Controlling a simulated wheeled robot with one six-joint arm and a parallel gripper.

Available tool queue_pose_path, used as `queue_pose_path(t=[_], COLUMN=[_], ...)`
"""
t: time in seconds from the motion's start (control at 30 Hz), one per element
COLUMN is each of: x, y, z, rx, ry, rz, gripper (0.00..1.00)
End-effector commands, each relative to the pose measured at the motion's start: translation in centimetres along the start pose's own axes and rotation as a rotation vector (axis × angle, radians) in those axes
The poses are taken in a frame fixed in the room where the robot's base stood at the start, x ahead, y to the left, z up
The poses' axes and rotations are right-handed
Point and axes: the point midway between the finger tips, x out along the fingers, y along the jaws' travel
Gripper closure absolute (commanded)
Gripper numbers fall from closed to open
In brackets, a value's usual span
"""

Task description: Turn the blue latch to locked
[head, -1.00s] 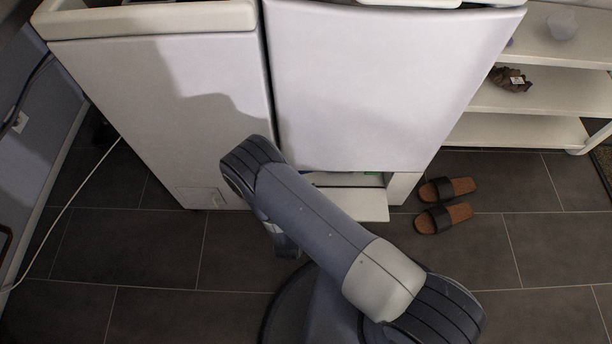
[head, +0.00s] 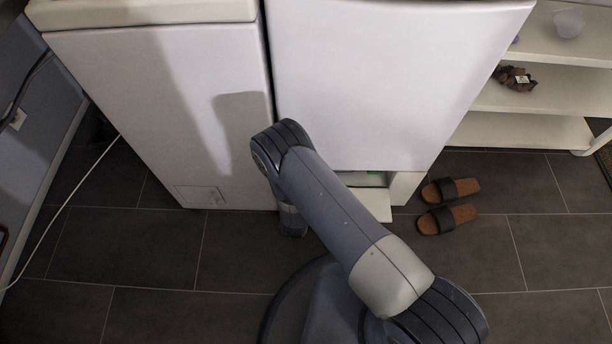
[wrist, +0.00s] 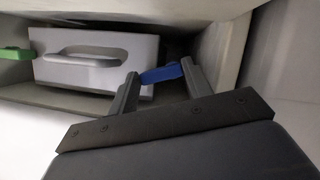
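The blue latch (wrist: 162,73) shows in the wrist view, at the right end of a white block with a grey handle (wrist: 92,66). My gripper (wrist: 160,84) is in front of it, with one finger on each side of the latch. The fingers stand apart, and the latch spans most of the gap between their tips. I cannot tell whether either finger touches it. In the head view my arm hides the gripper and the latch.
The recess is in the lower part of the right white machine (head: 390,80). A green part (wrist: 14,54) is at the recess's left. A fold-down flap (head: 376,206) lies open below it. The left machine (head: 150,110) stands close alongside. Sandals (head: 448,205) lie on the floor at right.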

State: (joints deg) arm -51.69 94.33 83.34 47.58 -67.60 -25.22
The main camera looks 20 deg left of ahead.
Motion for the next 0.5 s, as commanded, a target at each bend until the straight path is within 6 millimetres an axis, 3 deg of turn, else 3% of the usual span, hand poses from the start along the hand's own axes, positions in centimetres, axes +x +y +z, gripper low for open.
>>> queue_pose_path(t=[0.2, 0.5], x=[-0.03, 0.16], y=[0.02, 0.1], z=[0.02, 0.38], rx=[0.0, 0.121], ry=[0.0, 0.0], rz=[0.0, -0.049], gripper=[0.76, 0.76])
